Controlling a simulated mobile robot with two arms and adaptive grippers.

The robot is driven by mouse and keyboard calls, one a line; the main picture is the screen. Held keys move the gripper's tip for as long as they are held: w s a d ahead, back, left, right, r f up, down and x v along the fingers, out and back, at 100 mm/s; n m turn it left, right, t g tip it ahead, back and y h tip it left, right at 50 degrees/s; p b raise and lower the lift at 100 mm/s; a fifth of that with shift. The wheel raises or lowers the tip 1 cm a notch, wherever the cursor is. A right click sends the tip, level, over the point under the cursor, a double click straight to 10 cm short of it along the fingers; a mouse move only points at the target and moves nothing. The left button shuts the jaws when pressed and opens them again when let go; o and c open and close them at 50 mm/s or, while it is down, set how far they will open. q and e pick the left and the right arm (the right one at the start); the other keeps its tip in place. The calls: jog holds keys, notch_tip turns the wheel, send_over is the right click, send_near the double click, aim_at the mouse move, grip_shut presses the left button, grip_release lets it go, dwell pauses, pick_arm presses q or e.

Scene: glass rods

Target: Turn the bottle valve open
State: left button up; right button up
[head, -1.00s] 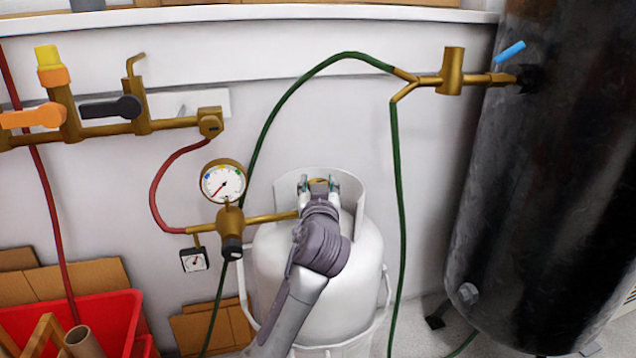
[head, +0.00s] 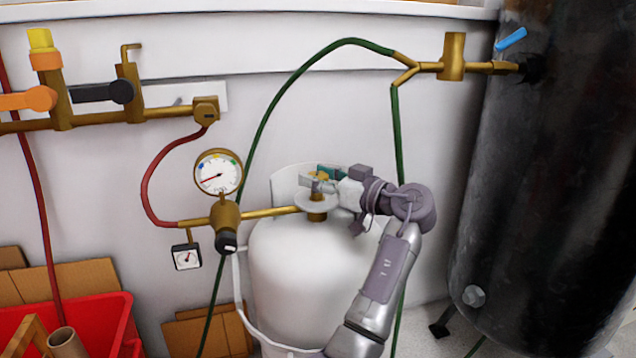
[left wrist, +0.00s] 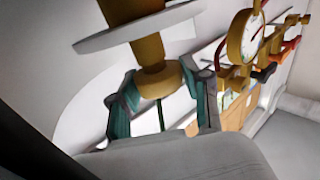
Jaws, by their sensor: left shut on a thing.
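The white gas bottle (head: 300,262) stands in the middle of the head view. Its brass valve (head: 317,213) rises from the top through a pale grey disc, inside a white collar. My left gripper (head: 322,177) reaches in from the right side of the bottle and is shut on the valve's top knob. In the left wrist view, its teal-padded fingers stand on either side of the brass knob (left wrist: 158,81), below the disc in the picture. The fingertips are partly hidden in the head view. My right gripper is not in view.
A brass pipe joins the valve to a regulator with a round pressure gauge (head: 218,174). A green hose (head: 398,140) hangs behind my left arm. A dark tank (head: 550,190) stands at right. A red bin (head: 110,317) and cardboard lie at lower left.

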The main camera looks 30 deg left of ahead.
pick_arm(q)
jog(key=shift+n+g, duration=0.6)
jog(key=shift+g, duration=0.3)
jog(key=o, duration=1.2)
jog(key=d, duration=1.2)
jog(key=shift+w, duration=0.15)
